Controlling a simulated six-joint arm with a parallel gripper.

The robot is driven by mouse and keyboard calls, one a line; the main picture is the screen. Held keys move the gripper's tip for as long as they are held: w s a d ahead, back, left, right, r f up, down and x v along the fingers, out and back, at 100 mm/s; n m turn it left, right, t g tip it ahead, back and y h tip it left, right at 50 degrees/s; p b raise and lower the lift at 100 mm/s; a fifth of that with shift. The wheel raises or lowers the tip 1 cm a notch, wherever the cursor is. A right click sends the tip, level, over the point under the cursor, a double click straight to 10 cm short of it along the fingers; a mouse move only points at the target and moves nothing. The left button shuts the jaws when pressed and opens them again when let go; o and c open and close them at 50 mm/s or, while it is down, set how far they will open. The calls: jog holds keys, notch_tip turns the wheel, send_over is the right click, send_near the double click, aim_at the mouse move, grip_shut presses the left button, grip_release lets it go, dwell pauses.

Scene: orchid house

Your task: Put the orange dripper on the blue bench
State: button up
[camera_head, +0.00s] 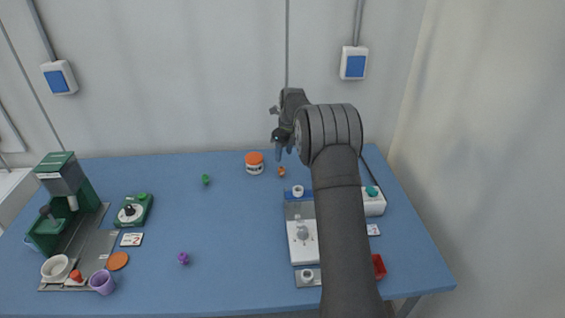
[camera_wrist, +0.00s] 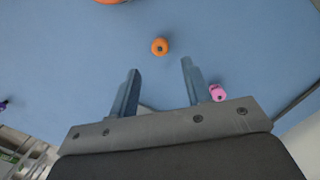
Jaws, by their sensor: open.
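A small orange dripper (camera_head: 281,171) appears to rest on the blue bench (camera_head: 230,215) near its back edge, right of a white jar with an orange lid. In the wrist view the dripper (camera_wrist: 159,46) is a round orange shape with a dark centre, beyond the fingertips and between their lines. My gripper (camera_head: 283,150) is over the back of the bench, a little above the dripper in the picture. In the wrist view its two blue-grey fingers (camera_wrist: 160,68) are apart, with nothing between them.
The orange-lidded jar (camera_head: 254,168) stands close by on the left. A green piece (camera_head: 205,179) and a purple piece (camera_head: 184,258) lie on the bench. A pink piece (camera_wrist: 217,92) is beside the right finger. A green machine (camera_head: 65,190) stands left. The bench middle is mostly clear.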

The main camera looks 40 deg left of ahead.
aim_at(282, 168)
jog(key=r, duration=0.5)
jog(key=shift+d, duration=0.4)
jog(key=f, duration=0.4)
jog(key=a+f, duration=0.1)
jog(key=f, duration=0.7)
jog(key=shift+a+f, duration=0.35)
jog(key=shift+a, duration=0.05)
notch_tip(282, 168, up, 3)
jog(key=shift+r, duration=0.75)
